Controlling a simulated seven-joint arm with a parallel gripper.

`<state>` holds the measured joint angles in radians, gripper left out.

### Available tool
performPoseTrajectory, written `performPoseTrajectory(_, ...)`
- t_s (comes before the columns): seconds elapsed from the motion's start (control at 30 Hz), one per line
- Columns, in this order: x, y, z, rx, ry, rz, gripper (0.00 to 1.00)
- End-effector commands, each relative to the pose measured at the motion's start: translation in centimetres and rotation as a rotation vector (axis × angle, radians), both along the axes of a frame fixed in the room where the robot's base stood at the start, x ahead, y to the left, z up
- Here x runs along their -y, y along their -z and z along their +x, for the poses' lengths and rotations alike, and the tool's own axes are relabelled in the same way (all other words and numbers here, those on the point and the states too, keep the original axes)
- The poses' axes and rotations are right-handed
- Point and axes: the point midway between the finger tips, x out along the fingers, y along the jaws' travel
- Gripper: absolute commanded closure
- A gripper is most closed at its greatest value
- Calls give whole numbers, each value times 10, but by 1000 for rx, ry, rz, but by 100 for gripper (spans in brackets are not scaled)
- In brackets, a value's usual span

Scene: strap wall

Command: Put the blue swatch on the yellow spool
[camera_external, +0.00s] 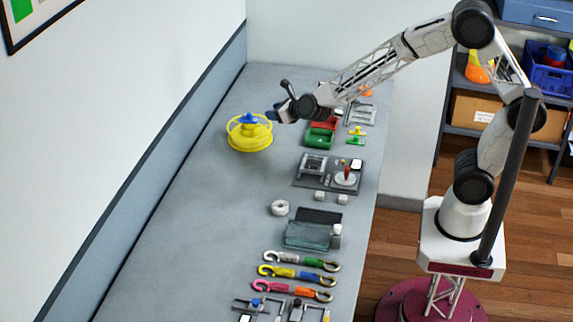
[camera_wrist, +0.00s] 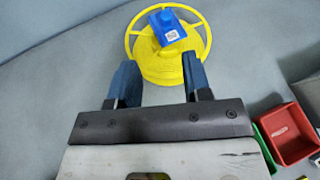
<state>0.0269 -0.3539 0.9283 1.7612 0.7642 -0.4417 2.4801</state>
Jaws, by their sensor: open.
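The yellow spool (camera_external: 250,139) stands on the grey table near its far end, and shows at the top of the wrist view (camera_wrist: 163,66). The blue swatch (camera_wrist: 167,27) lies on top of the spool, with a small pale label on it; it also shows as a blue patch in the external view (camera_external: 249,118). My gripper (camera_external: 273,116) is just right of the spool's top. In the wrist view my gripper (camera_wrist: 159,62) is open, its two blue fingers apart and nothing between them; the swatch is beyond the fingertips, apart from them.
A red bin (camera_wrist: 290,133) and a green bin (camera_external: 319,138) stand to the right of my gripper. A grey fixture board (camera_external: 300,182), a white ring (camera_external: 279,208) and several coloured straps lie nearer the camera. The table left of the spool is clear up to the wall.

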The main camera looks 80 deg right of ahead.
Motion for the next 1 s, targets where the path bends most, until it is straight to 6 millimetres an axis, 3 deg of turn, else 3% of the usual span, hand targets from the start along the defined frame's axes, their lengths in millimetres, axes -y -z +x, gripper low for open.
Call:
performPoseTrajectory(0.27,-27,-40,-35,-164,-299,-269,55)
performPoseTrajectory(0.47,-50,-68,-79,-298,-600,-550,55)
performPoseTrajectory(0.77,-75,-97,-161,-451,-1066,-986,55)
performPoseTrajectory(1.0,-84,-110,-237,-528,-1448,-1335,55)
